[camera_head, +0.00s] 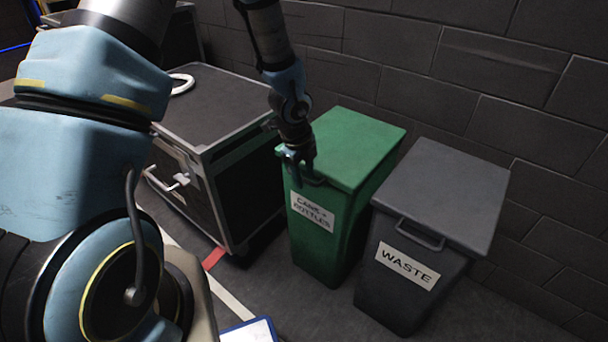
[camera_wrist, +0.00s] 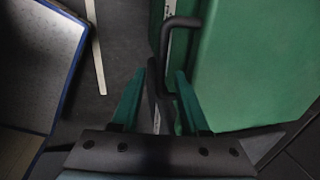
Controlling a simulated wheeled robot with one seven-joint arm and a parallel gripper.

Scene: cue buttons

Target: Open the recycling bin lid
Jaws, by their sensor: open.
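The green bin labelled "CANS + BOTTLES" (camera_head: 337,231) stands against the wall with its flat green lid (camera_head: 352,142) closed. A dark bar handle (camera_head: 316,182) is at the lid's front edge, partly hidden by my gripper (camera_head: 299,168). My gripper points down at the left part of this handle. In the wrist view my gripper (camera_wrist: 160,76) is open, with one teal finger on each side of the handle's lower stretch. The handle (camera_wrist: 180,22) bends at its far end, beside the green lid (camera_wrist: 250,60). I cannot tell whether a finger touches it.
A grey bin labelled "WASTE" (camera_head: 407,272), with its lid shut, stands close to the right. A black flight case (camera_head: 218,128) stands close on the left. A dark block wall (camera_head: 440,75) is behind. A blue-edged board (camera_head: 250,331) is low in front.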

